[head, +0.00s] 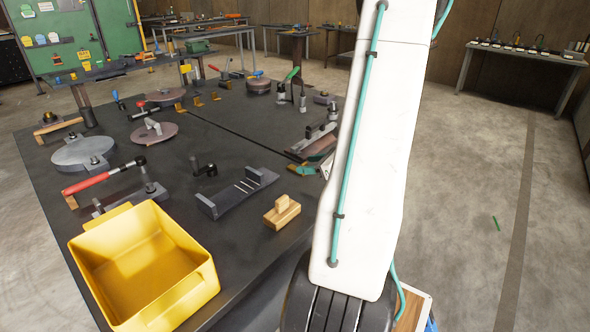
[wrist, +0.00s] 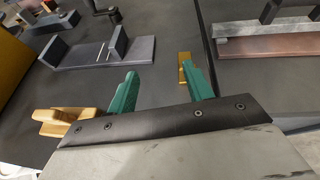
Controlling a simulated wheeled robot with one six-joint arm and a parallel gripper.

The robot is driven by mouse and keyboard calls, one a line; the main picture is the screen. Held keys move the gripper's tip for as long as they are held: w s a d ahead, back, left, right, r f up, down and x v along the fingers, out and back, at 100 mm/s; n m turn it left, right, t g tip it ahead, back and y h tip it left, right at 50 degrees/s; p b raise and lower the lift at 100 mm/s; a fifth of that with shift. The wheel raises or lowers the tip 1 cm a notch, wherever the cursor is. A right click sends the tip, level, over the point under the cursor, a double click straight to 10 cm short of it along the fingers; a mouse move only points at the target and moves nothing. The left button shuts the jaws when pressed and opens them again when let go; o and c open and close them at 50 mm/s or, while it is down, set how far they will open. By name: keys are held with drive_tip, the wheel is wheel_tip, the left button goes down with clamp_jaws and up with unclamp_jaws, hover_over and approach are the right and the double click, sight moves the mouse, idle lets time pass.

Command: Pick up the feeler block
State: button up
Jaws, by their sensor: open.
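A wooden block with a raised grip (head: 282,211) lies on the dark bench near its front edge; I take it for the feeler block, though its name is not marked. In the wrist view the wooden block (wrist: 62,122) is at lower left, outside the left finger and partly cut off by the gripper body. My gripper (wrist: 160,72) is open, its two green fingers apart with only bare bench top showing between them. In the head view my white arm hides most of the gripper.
A dark slotted fixture (head: 237,192) lies just behind the wooden block. A yellow bin (head: 150,262) stands at the front left. A small brass bracket (wrist: 184,68) is by the right fingertip. Clamps, reels and a metal bar (wrist: 265,48) occupy the bench (head: 215,160).

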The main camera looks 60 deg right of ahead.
drive_tip(key=s+d+f+m, duration=0.1)
drive_tip(key=s+d+f+m+h, duration=0.1)
drive_tip(key=shift+d, duration=0.35)
drive_tip(key=x, duration=0.7)
drive_tip(key=shift+w+d+f, duration=0.15)
drive_tip(key=shift+w+d, duration=0.05)
drive_tip(key=shift+d, duration=0.2)
clamp_jaws()
